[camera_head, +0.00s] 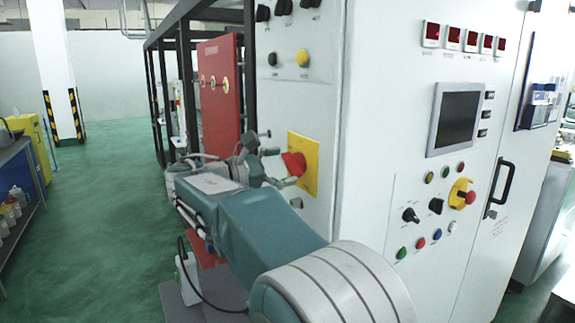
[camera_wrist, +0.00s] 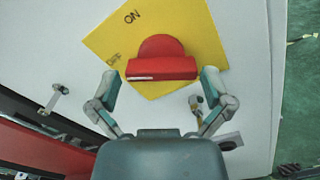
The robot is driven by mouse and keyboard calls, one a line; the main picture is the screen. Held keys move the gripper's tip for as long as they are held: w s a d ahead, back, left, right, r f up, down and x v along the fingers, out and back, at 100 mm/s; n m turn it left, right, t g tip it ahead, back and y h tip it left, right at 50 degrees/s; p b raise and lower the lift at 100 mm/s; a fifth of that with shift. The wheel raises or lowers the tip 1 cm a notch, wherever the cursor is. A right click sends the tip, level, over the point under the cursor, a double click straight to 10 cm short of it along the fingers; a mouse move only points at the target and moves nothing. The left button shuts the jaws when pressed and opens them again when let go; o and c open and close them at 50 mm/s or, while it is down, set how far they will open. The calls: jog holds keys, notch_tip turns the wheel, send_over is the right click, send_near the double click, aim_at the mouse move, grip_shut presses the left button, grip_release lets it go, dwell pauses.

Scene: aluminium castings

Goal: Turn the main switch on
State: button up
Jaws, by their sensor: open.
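The main switch is a red knob (camera_head: 294,163) on a yellow plate (camera_head: 306,179) on the side of the white cabinet. In the wrist view, the red knob (camera_wrist: 162,66) has its bar lying across the picture, with a pale line on its edge. The yellow plate (camera_wrist: 100,40) is tilted there, with ON printed near its top and OFF at its left. My gripper (camera_head: 274,156) is in front of the plate. In the wrist view, its open fingers (camera_wrist: 160,84) stand left and right of the knob bar, with visible gaps. Contact is not visible.
The cabinet front (camera_head: 400,215) carries a screen (camera_head: 457,118), several buttons and a yellow-ringed red button (camera_head: 464,194). A red panel (camera_head: 219,95) stands behind the arm. Knobs and lamps sit above the yellow plate. Green floor (camera_head: 110,220) is clear at left.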

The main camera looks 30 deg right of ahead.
jog(key=shift+d, duration=1)
jog(key=c, duration=0.8)
jog(key=shift+a, duration=0.1)
jog(key=shift+m, duration=0.3)
jog(key=m, duration=0.5)
jog(key=shift+f, duration=0.1)
jog(key=m, duration=0.6)
jog(key=shift+f, duration=0.25)
jog(key=shift+m, duration=0.3)
